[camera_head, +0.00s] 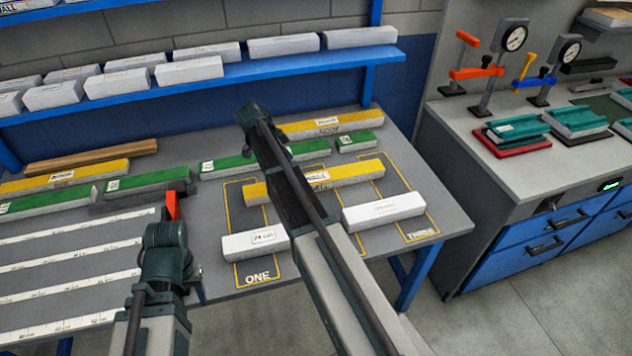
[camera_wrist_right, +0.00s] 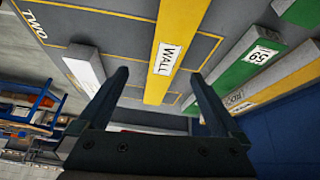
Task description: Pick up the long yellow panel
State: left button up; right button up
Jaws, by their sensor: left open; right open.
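A long yellow panel marked WALL (camera_head: 356,173) lies across the outlined bays on the grey table, partly hidden by my right arm. In the right wrist view the WALL panel (camera_wrist_right: 173,30) runs through the space between the fingers. My right gripper (camera_wrist_right: 158,76) is open and empty, its fingers on either side of the panel in that picture; contact cannot be told. Another long yellow panel, marked ROOF (camera_head: 345,119), lies at the back, and a third yellow panel (camera_head: 62,180) lies at the left. My left gripper (camera_head: 192,280) is low at the left, small and partly hidden, open.
White panels (camera_head: 255,241) and (camera_head: 384,210) lie in front of the WALL panel. Green panels (camera_head: 150,180) lie behind and to the left. A blue shelf (camera_head: 280,68) with white blocks stands at the back. A side bench (camera_head: 505,170) with gauges stands at the right.

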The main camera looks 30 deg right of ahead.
aim_at(315, 177)
jog(key=shift+m, duration=0.7)
jog(key=b+x, duration=0.2)
jog(key=x, duration=0.1)
jog(key=d+b+x, duration=0.1)
jog(key=b+x, duration=0.1)
jog(key=w+b+x, duration=0.1)
jog(key=b+x, duration=0.2)
jog(key=shift+d, duration=0.45)
jog(key=shift+s+d+f+b, duration=0.1)
jog(key=shift+d+f+b, duration=0.1)
jog(key=shift+b, duration=0.1)
jog(key=shift+d+r, duration=0.1)
jog(key=b+x, duration=0.4)
jog(key=x, duration=0.1)
jog(key=shift+w+b, duration=0.2)
jog(key=shift+b, duration=0.1)
jog(key=shift+c, duration=0.3)
jog(key=c, duration=1.4)
